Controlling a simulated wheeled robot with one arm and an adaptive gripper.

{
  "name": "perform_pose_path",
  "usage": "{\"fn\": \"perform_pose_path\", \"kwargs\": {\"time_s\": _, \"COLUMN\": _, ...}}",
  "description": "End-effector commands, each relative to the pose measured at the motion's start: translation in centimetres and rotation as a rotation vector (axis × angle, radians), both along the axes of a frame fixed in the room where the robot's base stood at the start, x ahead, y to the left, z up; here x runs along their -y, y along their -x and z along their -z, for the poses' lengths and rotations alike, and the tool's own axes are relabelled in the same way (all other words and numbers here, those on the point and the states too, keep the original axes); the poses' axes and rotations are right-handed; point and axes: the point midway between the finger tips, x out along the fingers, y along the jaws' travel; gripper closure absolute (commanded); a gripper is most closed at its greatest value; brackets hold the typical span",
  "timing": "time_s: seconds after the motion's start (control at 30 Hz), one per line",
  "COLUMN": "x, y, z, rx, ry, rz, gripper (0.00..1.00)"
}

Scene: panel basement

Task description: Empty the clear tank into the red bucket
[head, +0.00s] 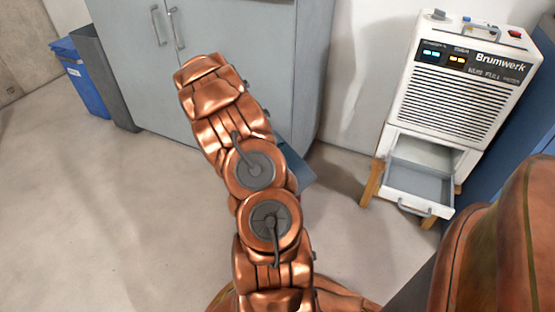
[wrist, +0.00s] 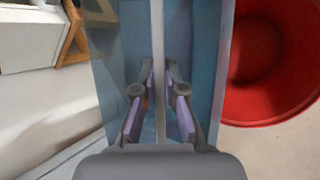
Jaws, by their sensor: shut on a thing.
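The clear tank (wrist: 205,60) is a bluish see-through box with a pale grey bar (wrist: 158,30) running along its middle. My gripper (wrist: 160,78) is shut on this bar, one finger on each side. The red bucket (wrist: 290,110) is round and lies at the right in the wrist view, beside the tank and partly cut off. I cannot tell how much water the tank holds.
A white Brumwerk dehumidifier (head: 462,85) on wooden legs stands at the right, with a tray-like drawer (head: 418,190) open at its bottom. A grey cabinet (head: 240,60) stands behind my arm. Blue and grey bins (head: 80,80) stand at the left. The floor at left is clear.

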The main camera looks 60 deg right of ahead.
Motion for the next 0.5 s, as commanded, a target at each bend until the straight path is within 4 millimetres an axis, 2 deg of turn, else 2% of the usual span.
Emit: {"fn": "perform_pose_path", "kwargs": {"time_s": 0.5, "x": -0.05, "y": -0.08, "z": 0.06, "rx": -0.018, "ry": 0.031, "rz": -0.001, "gripper": 1.0}}
